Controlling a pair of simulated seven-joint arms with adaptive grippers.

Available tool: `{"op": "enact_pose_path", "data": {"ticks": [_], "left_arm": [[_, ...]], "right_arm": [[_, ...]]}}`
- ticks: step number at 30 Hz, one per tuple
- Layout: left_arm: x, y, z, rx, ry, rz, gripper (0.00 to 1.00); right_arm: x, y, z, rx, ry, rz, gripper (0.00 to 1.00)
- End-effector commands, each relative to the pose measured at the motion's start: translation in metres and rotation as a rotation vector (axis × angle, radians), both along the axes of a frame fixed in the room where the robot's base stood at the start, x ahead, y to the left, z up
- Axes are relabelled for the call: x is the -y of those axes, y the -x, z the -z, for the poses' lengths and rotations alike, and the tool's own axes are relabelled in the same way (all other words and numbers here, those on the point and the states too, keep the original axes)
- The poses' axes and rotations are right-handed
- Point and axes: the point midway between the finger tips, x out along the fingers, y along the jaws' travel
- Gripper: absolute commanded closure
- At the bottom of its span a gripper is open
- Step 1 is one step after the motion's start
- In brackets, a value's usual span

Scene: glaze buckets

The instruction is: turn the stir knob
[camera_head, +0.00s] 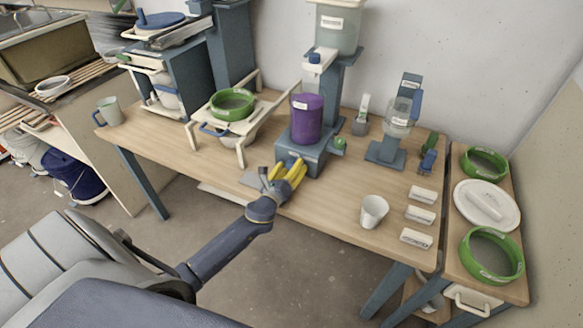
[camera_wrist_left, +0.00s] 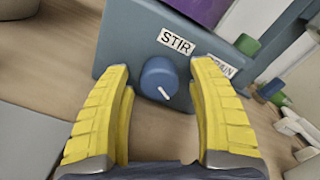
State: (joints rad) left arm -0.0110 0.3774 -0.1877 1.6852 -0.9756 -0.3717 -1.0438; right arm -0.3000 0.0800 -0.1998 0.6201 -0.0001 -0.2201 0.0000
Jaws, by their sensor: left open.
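The stir knob (camera_wrist_left: 158,78) is a round blue knob with a white pointer mark, on the front of a blue-grey machine base (camera_head: 313,158). A white STIR label (camera_wrist_left: 175,41) sits just above it. My left gripper (camera_head: 290,170) has yellow fingers and is open at the front of the base. In the left wrist view its fingers (camera_wrist_left: 160,80) stand on either side of the knob, with gaps visible between them and it. In the head view the gripper hides the knob. A purple bucket (camera_head: 307,119) stands on the base. My right gripper is not in view.
A second, partly hidden label (camera_wrist_left: 219,66) and a green knob (camera_wrist_left: 247,44) are right of the stir knob. A white cup (camera_head: 374,211) and several white labelled blocks (camera_head: 420,214) lie right on the wooden table. A rack with a green sieve (camera_head: 232,105) stands left.

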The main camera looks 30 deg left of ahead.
Motion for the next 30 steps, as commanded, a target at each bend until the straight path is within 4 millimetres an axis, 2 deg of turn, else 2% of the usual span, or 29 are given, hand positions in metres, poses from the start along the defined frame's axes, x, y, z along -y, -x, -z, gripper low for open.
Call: {"op": "enact_pose_path", "data": {"ticks": [8,21,30], "left_arm": [[0.001,0.009,0.000,0.000,-0.001,0.000,0.41],[0.008,0.079,-0.001,-0.002,0.001,0.000,0.41],[0.012,0.111,-0.001,0.000,0.001,-0.001,0.41]], "right_arm": [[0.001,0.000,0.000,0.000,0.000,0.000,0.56],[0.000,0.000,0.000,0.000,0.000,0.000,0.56],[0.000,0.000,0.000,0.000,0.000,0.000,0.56]]}}
